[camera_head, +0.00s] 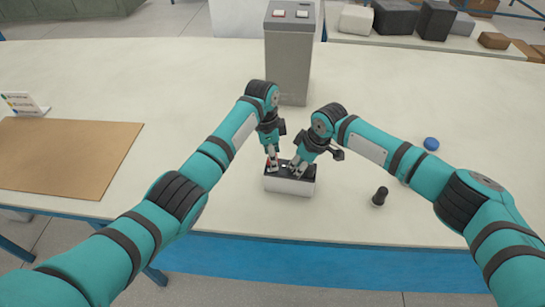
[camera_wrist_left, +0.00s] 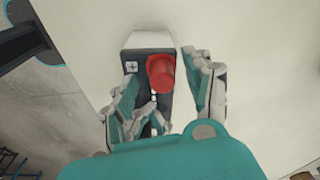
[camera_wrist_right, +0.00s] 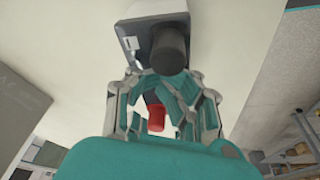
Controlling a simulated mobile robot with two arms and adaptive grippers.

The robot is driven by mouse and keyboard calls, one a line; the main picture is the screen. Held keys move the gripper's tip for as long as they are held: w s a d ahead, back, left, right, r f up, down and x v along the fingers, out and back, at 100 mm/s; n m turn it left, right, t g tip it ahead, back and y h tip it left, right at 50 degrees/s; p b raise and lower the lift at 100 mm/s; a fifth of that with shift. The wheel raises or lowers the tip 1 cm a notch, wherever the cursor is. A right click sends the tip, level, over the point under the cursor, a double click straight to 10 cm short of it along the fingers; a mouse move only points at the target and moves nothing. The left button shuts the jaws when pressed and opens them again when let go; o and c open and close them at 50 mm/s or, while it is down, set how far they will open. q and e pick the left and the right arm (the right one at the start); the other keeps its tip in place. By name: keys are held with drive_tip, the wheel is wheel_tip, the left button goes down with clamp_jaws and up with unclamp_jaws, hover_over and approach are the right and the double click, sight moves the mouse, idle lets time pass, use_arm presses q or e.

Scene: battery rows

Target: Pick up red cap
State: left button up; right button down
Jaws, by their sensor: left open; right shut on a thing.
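The battery (camera_head: 290,187), a pale box with a dark top, sits on the table near its front edge. The red cap (camera_wrist_left: 161,73) stands on the battery's plus-marked end in the left wrist view. My left gripper (camera_head: 271,165) is open, with its fingers on either side of the red cap. My right gripper (camera_head: 296,170) is shut on a black cap (camera_wrist_right: 168,52) at the battery's other end. The red cap (camera_wrist_right: 155,118) also shows between the fingers in the right wrist view. Whether the black cap touches the battery is hidden.
A black knob-shaped piece (camera_head: 380,196) and a blue cap (camera_head: 431,143) are on the table to the right. A grey bin (camera_head: 288,65) stands behind the grippers. A brown board (camera_head: 62,155) lies at the left.

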use_arm(q)
drive_tip(key=c, duration=0.8)
use_arm(e)
drive_tip(key=shift+s+d+f, duration=0.1)
drive_tip(key=shift+d+f, duration=0.15)
drive_tip(key=shift+f, duration=0.15)
use_arm(q)
wheel_tip(320, 180, up, 10)
use_arm(e)
drive_tip(key=shift+r, duration=0.1)
use_arm(q)
drive_tip(key=shift+o, duration=0.6)
clamp_jaws()
drive_tip(key=shift+r, duration=0.7)
